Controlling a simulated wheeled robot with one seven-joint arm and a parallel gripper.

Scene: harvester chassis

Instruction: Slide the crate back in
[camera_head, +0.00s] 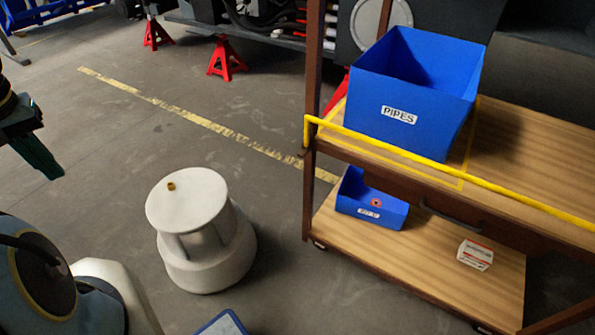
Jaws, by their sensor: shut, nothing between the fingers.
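The blue crate (415,118) labelled PIPES is an open-topped box on the upper wooden shelf (530,150) of a brown-framed cart. I cannot tell whether the crate overhangs that edge. A yellow tape outline (462,178) on the shelf shows in front of and beside the crate. My gripper (48,168) is at the far left, in the air over the floor, well apart from the crate. Its green fingers are together and empty.
A smaller blue bin (370,212) and a white box (475,254) are on the lower shelf (420,265). A white round step stool (203,235) stands on the floor between my gripper and the cart. Red stands (226,62) are at the back.

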